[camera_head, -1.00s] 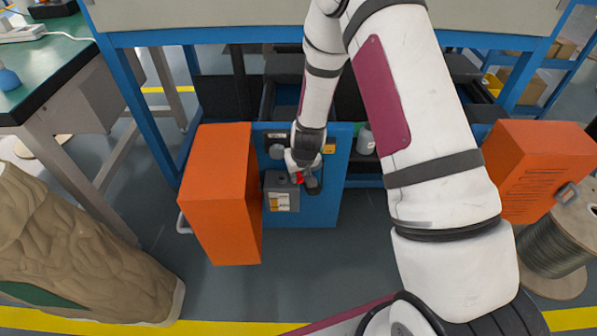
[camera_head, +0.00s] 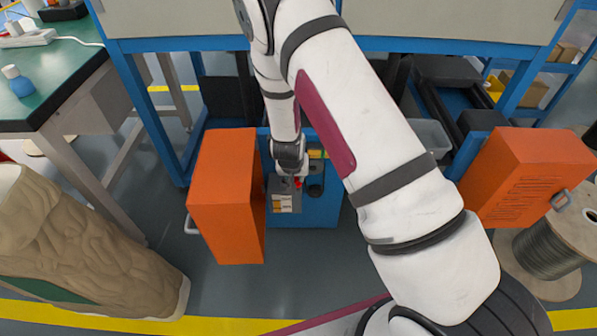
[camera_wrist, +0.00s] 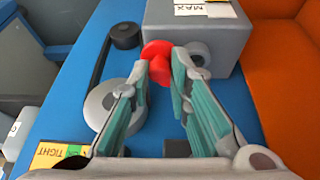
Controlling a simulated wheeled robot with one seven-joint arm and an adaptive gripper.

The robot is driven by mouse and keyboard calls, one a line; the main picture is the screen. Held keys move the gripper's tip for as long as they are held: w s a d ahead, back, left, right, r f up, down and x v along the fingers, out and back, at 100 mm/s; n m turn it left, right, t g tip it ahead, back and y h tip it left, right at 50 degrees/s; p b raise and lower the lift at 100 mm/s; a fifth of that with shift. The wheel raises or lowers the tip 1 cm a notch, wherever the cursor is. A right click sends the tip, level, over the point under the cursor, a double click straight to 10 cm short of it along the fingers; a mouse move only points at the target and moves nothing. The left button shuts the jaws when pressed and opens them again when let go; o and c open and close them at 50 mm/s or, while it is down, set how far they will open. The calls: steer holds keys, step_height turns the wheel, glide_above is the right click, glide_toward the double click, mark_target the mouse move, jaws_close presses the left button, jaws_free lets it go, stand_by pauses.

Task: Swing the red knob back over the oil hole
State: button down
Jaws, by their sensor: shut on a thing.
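The red knob (camera_wrist: 158,62) is between my gripper's (camera_wrist: 165,68) fingertips in the wrist view, and the fingers are shut on it. It sits at the near edge of a grey box (camera_wrist: 220,28).
The box is mounted on a blue panel (camera_wrist: 62,85), with a round grey disc (camera_wrist: 104,105) and a black knob (camera_wrist: 125,36) near my fingers. An orange cabinet door (camera_head: 225,200) stands close on the left, another (camera_head: 530,170) on the right.

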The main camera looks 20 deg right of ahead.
steer(key=shift+w+a+m+h+p, duration=0.1)
steer(key=shift+a+m+h+p, duration=0.25)
steer(key=shift+m+p, duration=0.45)
steer(key=shift+f, duration=0.1)
steer(key=c, duration=1.5)
jaws_free()
